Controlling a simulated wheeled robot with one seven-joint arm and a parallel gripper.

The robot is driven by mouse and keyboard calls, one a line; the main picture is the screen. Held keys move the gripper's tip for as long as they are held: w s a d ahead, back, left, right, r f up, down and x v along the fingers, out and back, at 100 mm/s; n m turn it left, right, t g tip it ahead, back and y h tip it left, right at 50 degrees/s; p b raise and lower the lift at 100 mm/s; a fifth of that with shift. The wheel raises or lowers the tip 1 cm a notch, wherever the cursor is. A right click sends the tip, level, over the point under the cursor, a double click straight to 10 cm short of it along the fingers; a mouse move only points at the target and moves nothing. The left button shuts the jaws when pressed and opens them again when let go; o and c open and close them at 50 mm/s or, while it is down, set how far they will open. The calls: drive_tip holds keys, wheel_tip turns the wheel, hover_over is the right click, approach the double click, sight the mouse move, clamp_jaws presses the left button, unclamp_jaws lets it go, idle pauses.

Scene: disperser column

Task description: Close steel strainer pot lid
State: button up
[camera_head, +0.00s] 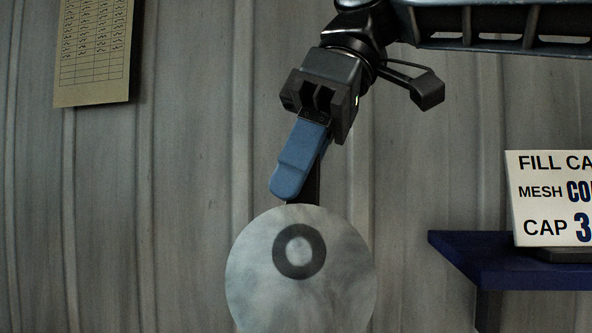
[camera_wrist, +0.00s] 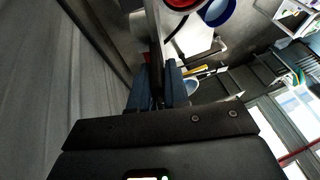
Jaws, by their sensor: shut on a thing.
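A round grey steel disc (camera_head: 350,255) with a dark ring on its face stands upright at the lower middle of the head view; I take it for the strainer pot lid. Its lower edge is cut off by the frame, and the pot body is not seen there. My gripper (camera_head: 288,190) reaches down from above, its blue fingers at the disc's top edge. In the wrist view the blue fingers (camera_wrist: 156,72) are close together around a thin, dark piece. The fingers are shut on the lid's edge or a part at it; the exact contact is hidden.
A dark blue shelf (camera_head: 490,262) with a lettered sign (camera_head: 545,195) stands at the right. A paper sheet (camera_head: 95,50) hangs on the ribbed wall at the upper left. The wrist view shows a red-rimmed round thing (camera_wrist: 182,4) and a blue one (camera_wrist: 218,11) at the top.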

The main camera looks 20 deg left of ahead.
clamp_jaws()
